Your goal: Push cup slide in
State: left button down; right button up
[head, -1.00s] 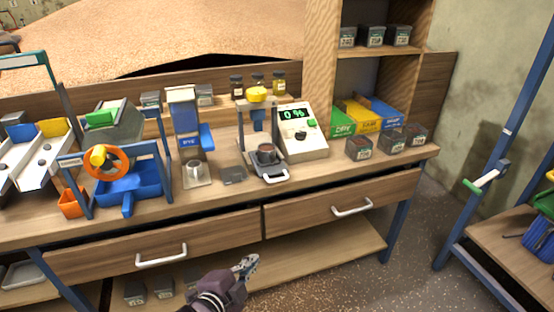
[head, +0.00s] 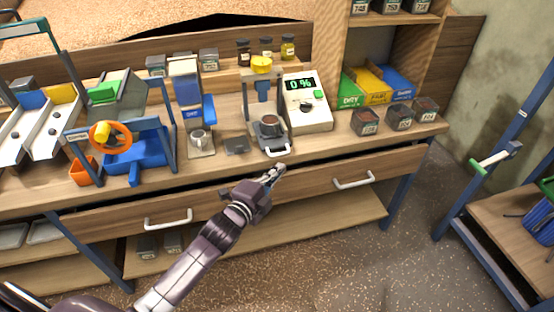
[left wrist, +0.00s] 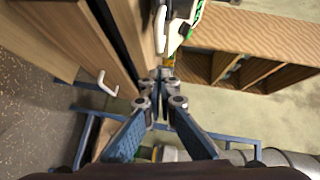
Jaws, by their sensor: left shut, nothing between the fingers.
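The cup slide (head: 277,149) is a grey tray with a white handle on its front. It sticks out at the front of a small press with a yellow knob (head: 261,64), on the bench. A dark-filled cup (head: 270,126) sits on the slide. My left gripper (head: 277,170) is shut and empty, just in front of and below the handle, near the bench's front edge. In the left wrist view the shut fingers (left wrist: 160,78) point towards a white handle at the top; whether they touch it cannot be told. My right gripper is not in view.
A white meter (head: 307,103) reading 0 % stands right of the press. A metal cup (head: 198,137) on a stand is to the left. Drawers with white handles (head: 353,180) lie below the bench top. The floor in front is clear.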

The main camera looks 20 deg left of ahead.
aim_at(267, 136)
pick_arm(q)
jog(key=w, duration=0.1)
jog(key=w+a, duration=0.1)
jog(key=w, duration=0.1)
jog(key=w+a+f, duration=0.1)
jog(key=w, duration=0.1)
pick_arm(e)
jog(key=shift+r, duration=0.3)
pick_arm(q)
jog(key=w+a, duration=0.1)
jog(key=w, duration=0.1)
jog(key=w+a+b, duration=0.1)
jog(key=w, duration=0.1)
jog(key=w+a+b, duration=0.1)
jog(key=w+a, duration=0.1)
jog(key=shift+f, duration=0.15)
jog(key=w+a, duration=0.2)
jog(key=w, duration=0.1)
jog(key=shift+a, duration=0.1)
jog(key=shift+w+a, duration=0.1)
jog(key=shift+a, duration=0.15)
jog(key=shift+r, duration=0.25)
jog(key=shift+d+r, duration=0.1)
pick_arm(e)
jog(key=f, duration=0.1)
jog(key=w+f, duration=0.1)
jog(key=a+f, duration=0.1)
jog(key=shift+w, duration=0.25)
